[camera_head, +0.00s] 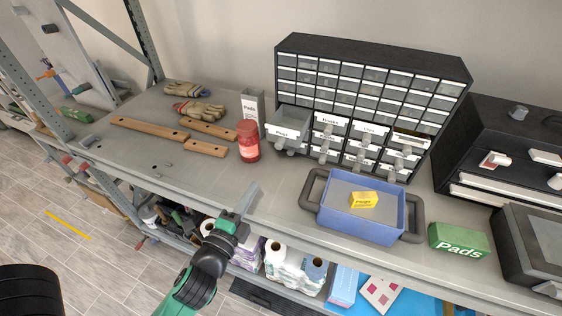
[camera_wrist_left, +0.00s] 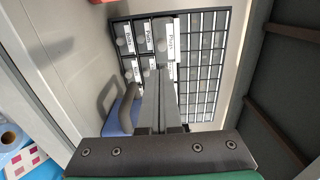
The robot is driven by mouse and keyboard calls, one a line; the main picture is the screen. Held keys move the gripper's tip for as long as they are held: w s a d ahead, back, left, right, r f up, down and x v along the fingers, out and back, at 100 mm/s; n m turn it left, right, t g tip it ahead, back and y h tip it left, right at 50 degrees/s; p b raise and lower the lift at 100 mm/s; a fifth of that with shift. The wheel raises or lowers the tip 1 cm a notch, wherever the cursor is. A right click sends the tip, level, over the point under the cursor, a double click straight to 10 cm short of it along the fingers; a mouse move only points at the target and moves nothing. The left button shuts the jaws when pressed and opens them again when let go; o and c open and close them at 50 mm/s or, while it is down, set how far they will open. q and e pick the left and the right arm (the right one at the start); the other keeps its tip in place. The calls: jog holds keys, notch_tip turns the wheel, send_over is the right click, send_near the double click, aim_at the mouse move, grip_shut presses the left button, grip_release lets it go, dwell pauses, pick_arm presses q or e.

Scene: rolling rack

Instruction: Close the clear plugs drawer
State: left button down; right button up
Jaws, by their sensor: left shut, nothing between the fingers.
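The clear plugs drawer (camera_head: 287,134) is at the left end of the upper row of large drawers in the black cabinet (camera_head: 370,58). It sticks out past the cabinet face, its label facing front. In the left wrist view the cabinet appears turned sideways, and the protruding labelled drawer (camera_wrist_left: 170,42) lies just beyond the fingertips. My left gripper (camera_head: 250,190) is shut and empty near the shelf's front edge, in front of and below the drawer, apart from it. In the left wrist view its fingers (camera_wrist_left: 160,78) point toward the cabinet. My right gripper is in neither view.
A red jar (camera_head: 248,141) and a white box (camera_head: 252,108) stand left of the drawer. A blue tray (camera_head: 357,225) holding a yellow box (camera_head: 363,200) sits in front of the cabinet. A green Pads box (camera_head: 460,242) is at right. Bare shelf lies left of the tray.

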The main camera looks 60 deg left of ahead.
aim_at(277, 147)
pick_arm(q)
jog(key=p+x, duration=0.1)
jog(key=x, duration=0.5)
jog(key=p+x, duration=0.1)
jog(key=x, duration=0.6)
jog(key=shift+r+p, duration=0.2)
jog(key=shift+p, duration=0.2)
jog(key=shift+w+a, duration=0.35)
jog(key=shift+w, duration=0.15)
